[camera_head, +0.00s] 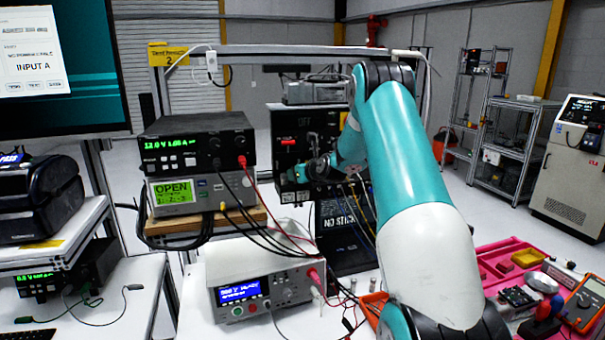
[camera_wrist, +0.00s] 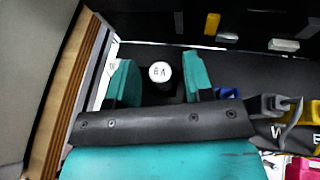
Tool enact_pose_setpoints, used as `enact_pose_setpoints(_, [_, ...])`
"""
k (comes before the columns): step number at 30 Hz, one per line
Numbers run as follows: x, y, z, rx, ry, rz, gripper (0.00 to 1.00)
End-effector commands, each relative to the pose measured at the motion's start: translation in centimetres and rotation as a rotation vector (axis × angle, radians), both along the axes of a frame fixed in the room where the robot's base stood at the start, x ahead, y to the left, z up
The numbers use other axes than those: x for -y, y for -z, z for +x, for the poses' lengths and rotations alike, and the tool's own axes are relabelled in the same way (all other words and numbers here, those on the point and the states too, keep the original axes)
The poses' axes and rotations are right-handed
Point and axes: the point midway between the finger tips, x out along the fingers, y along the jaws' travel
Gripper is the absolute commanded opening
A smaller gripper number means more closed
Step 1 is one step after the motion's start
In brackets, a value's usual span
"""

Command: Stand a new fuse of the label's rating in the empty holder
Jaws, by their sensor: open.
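My gripper (camera_wrist: 162,78) is open in the wrist view, with one teal finger on each side of a white round cap. The cap (camera_wrist: 160,71) faces the camera and has small dark print that looks like "8A"; it seems to be a fuse end. Gaps show between it and both fingers. What it stands in is dark and hard to make out. In the head view my gripper (camera_head: 312,170) is small and partly hidden at the front of a black cabinet (camera_head: 315,121). I cannot make out the empty holder or the rating label.
A wooden-edged shelf (camera_wrist: 74,90) runs close on the left in the wrist view. A yellow block (camera_wrist: 212,23) and a pale block (camera_wrist: 284,45) lie beyond my fingers. Stacked instruments (camera_head: 199,143) with cables stand left of my arm. A pink tray (camera_head: 490,268) is at right.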

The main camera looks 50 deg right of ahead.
Motion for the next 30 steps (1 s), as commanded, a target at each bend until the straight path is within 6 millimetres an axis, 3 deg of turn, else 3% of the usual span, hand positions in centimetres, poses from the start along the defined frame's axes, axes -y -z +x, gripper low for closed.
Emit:
enact_pose_setpoints(4, [0.0, -1.8, -0.1, 0.002, 0.001, -0.002, 0.47])
enact_pose_setpoints(8, [-0.6, -1.9, -2.5, 0.002, 0.003, -0.003, 0.47])
enact_pose_setpoints(19, [-2.6, -5.0, -9.2, 0.001, 0.002, -0.003, 0.47])
enact_pose_setpoints(30, [-3.2, -5.7, -10.6, 0.000, 0.000, 0.000, 0.47])
